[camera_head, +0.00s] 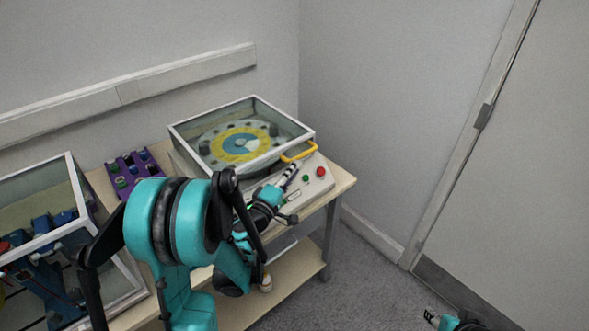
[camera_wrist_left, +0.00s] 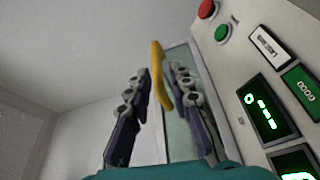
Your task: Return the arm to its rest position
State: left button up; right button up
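My left gripper (camera_head: 291,172) is in front of the vibration machine, just short of the yellow handle (camera_head: 298,151) on its clear lid. The left wrist view shows the left gripper's two fingers (camera_wrist_left: 162,72) apart, with the yellow handle (camera_wrist_left: 160,76) seen between them; I cannot tell whether they touch it. The lid (camera_head: 240,133) lies over a yellow and blue disc and looks closed. My right gripper (camera_head: 432,319) shows only partly at the bottom right edge, over the floor, and its fingers are too small to judge.
The machine's panel has a red button (camera_head: 320,171) and a green button (camera_head: 306,178). The wooden table (camera_head: 342,182) also bears a purple rack (camera_head: 137,172) and a clear-walled case (camera_head: 72,167) at left. A door (camera_head: 520,170) stands at right, with open floor before it.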

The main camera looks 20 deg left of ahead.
pick_arm(q)
jog(key=s+d+m+g+h, duration=0.3)
jog(key=s+d+m+g, duration=0.4)
jog(key=s+d+m, duration=0.5)
jog(key=s+a+f+m+g+y, duration=0.1)
jog(key=s+f+g+y, duration=0.1)
jog(key=s, duration=0.5)
jog(key=s+a+f+m+g+y, duration=0.1)
jog(key=s+f+g+y, duration=0.1)
jog(key=s, duration=0.5)
jog(key=shift+a+f+m+g+y, duration=0.15)
jog(key=shift+a+m+g+y, duration=0.15)
jog(key=shift+m+y, duration=0.15)
dwell(0.5)
grip_shut()
